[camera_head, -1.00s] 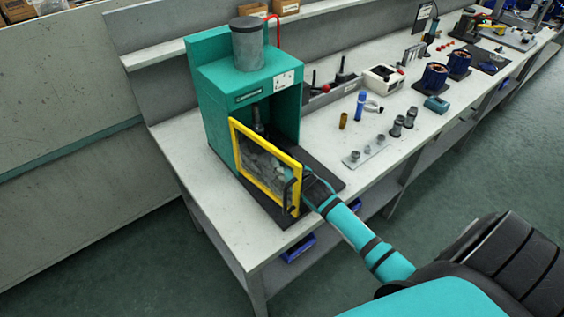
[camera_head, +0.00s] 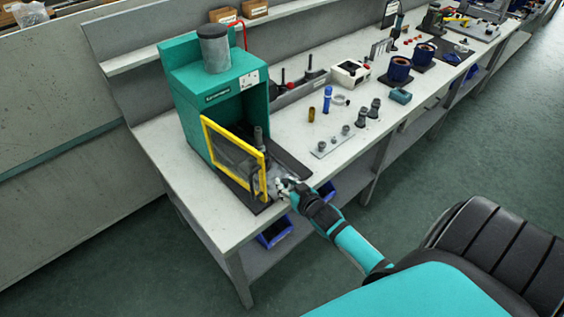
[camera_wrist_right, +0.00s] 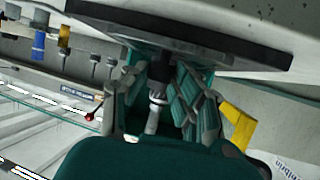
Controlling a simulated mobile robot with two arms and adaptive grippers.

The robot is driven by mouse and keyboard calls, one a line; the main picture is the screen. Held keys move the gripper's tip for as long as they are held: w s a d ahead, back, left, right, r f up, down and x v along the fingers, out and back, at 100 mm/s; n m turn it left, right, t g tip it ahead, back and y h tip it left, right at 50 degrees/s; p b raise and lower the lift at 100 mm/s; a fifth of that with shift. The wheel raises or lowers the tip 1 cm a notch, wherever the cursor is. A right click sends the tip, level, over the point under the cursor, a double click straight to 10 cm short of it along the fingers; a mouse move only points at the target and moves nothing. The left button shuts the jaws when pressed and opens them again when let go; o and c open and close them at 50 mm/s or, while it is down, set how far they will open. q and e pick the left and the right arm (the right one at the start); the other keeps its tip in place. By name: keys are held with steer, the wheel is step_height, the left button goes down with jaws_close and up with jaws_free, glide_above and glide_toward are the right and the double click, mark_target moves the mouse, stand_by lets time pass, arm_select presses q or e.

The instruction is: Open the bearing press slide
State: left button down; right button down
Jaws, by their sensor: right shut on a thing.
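The bearing press (camera_head: 188,105) is a teal housing with a grey cylinder on top, standing on a dark base plate (camera_head: 293,165). Its yellow-framed clear door (camera_head: 235,138) stands in front of the opening, with a black handle (camera_head: 256,182) at its right edge. My right gripper (camera_head: 285,186) is at the press's front, just right of the door handle. In the right wrist view, its fingers (camera_wrist_right: 155,100) are on either side of a dark and pale grey part, seemingly the slide's handle. The slide itself is largely hidden by the door and gripper. My left gripper is not in view.
Right of the press, the bench holds a small plate with pins (camera_head: 332,142), a blue bottle (camera_head: 327,99), a white box (camera_head: 350,73) and blue motor housings (camera_head: 399,69). Blue bins (camera_head: 275,232) sit under the bench edge. The floor in front is clear.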

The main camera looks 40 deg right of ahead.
steer(key=shift+s, duration=0.5)
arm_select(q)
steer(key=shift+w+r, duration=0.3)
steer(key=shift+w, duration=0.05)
arm_select(e)
steer(key=shift+s, duration=0.15)
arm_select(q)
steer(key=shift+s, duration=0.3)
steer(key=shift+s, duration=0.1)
arm_select(e)
steer(key=c, duration=1.1)
jaws_free()
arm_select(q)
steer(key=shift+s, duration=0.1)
arm_select(e)
steer(key=shift+o, duration=0.2)
steer(key=v, duration=1.2)
steer(key=shift+f, duration=0.15)
